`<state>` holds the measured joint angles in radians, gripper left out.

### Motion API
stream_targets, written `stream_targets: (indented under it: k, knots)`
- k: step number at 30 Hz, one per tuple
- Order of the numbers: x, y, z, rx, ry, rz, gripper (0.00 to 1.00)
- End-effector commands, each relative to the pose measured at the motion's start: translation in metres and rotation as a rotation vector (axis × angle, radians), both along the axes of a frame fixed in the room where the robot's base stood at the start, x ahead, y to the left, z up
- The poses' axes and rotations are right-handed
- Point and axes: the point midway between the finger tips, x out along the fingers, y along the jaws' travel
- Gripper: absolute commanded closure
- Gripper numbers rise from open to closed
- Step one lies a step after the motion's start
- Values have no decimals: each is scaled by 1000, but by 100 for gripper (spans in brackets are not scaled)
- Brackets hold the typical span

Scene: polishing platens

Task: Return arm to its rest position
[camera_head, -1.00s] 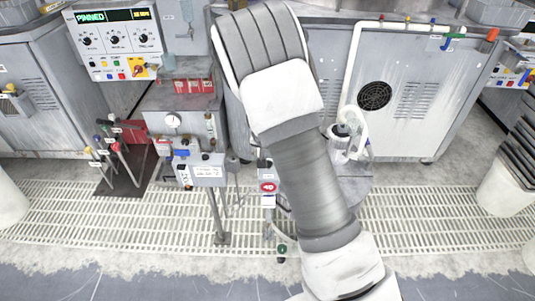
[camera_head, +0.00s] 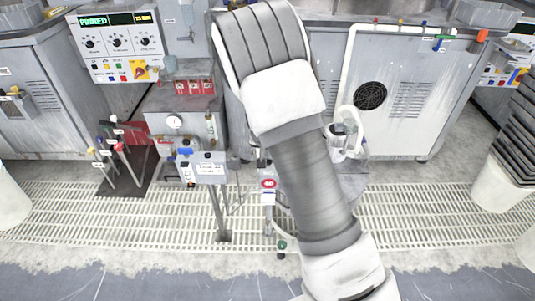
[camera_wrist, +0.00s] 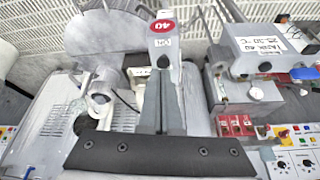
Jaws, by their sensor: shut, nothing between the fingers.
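My arm (camera_head: 315,180) rises from the bottom right of the head view and bends at a large white and grey joint near the top. My gripper is hidden in the head view. In the wrist view, my gripper (camera_wrist: 163,78) points up the picture from a dark bar at the lower edge. Its grey fingers are together, with nothing visible held between them.
A control panel reading PINNED (camera_head: 117,42) stands at upper left. A grey gauge cabinet (camera_head: 180,103) is left of my arm, near a rack of coloured-handled tools (camera_head: 122,160). A vented machine cabinet (camera_head: 405,95) stands behind at right. Stacked dark trays (camera_head: 515,130) are far right.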

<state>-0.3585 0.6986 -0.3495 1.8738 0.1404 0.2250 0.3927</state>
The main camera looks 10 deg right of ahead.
Motion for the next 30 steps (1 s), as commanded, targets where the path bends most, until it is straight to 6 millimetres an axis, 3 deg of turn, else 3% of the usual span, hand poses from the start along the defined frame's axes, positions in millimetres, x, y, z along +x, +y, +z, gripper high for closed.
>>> stream_targets:
  k: [9, 13, 20, 30]
  knots:
    - [0, 0, 1, 1, 0, -1, 100]
    - [-5, 0, 18, 17, -4, 3, 100]
    - [-37, 2, 88, 76, -5, 41, 100]
    - [-113, 2, 182, 126, -18, 142, 100]
